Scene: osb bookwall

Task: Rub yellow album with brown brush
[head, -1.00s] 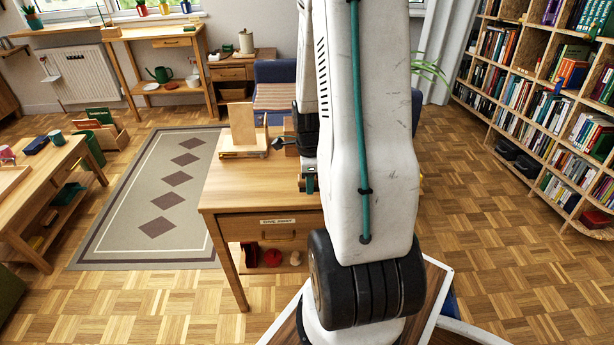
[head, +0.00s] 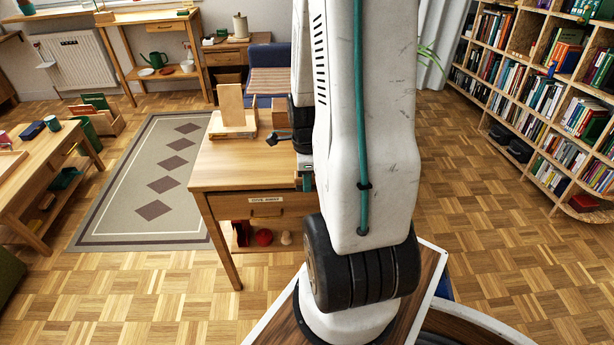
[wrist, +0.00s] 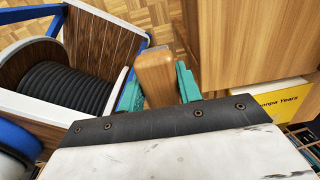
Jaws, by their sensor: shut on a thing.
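In the wrist view my gripper (wrist: 158,90) has its teal fingers on either side of the brown wooden piece of the brush (wrist: 155,72), and is shut on it. Any bristles are hidden. The yellow album (wrist: 280,106) shows in part at the right edge of the wrist view, with black lettering ending in "Years". It lies to the right of the brush and apart from it. In the head view my arm hides most of my gripper, the brush and the album.
A bookshelf (head: 545,100) lines the right wall. A patterned rug (head: 150,185) lies at left.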

